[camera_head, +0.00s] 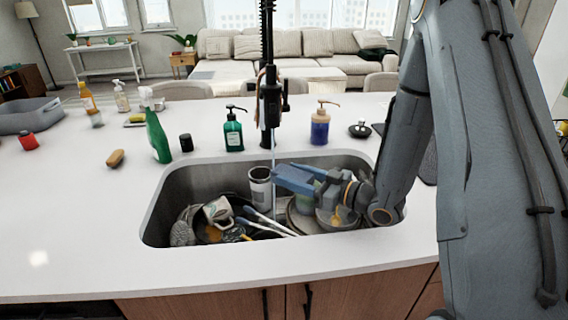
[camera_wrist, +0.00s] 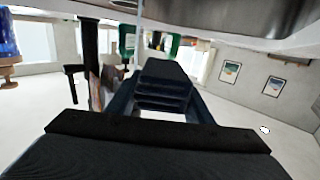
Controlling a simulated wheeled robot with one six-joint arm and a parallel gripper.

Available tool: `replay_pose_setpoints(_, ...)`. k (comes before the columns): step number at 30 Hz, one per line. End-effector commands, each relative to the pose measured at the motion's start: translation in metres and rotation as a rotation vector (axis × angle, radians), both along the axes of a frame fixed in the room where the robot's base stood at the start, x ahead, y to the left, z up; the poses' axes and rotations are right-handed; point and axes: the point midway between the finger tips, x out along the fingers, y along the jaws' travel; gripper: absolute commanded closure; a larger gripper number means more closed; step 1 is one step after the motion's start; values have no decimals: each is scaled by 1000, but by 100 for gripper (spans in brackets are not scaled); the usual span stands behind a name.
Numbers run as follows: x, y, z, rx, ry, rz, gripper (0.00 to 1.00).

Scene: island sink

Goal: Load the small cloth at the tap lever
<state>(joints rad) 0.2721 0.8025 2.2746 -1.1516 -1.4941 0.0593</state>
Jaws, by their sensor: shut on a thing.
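A thin brownish strip that looks like the small cloth (camera_head: 262,82) hangs beside the upper part of the black tap (camera_head: 270,100). It also shows as a pale, brownish patch next to a dark post in the wrist view (camera_wrist: 96,78). My gripper (camera_head: 281,176) is low over the sink, below and slightly right of the tap, well apart from this cloth. In the wrist view its dark fingers (camera_wrist: 165,88) come close together at the tips. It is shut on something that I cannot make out. The tap lever is not clear.
The sink (camera_head: 170,190) holds a tumbler (camera_head: 260,187) near my gripper, a mug (camera_head: 218,212), and several dishes and utensils. A thin stream falls from the tap. A green soap bottle (camera_head: 233,133) and an amber-blue bottle (camera_head: 320,127) stand behind. The front counter (camera_head: 240,270) is clear.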

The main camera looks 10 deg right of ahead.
Motion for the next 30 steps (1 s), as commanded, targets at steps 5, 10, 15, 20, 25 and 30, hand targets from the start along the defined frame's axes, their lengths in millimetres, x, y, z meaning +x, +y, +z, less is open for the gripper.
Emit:
replay_pose_setpoints(5,0,0,0,0,0,0,79)
replay_pose_setpoints(10,0,0,0,0,0,0,79)
replay_pose_setpoints(15,-5,-1,5,0,0,0,79)
replay_pose_setpoints(20,-15,-3,14,1,1,-1,79)
replay_pose_setpoints(25,-27,-4,24,1,1,-1,79)
replay_pose_setpoints(30,-39,-6,33,1,1,-1,79)
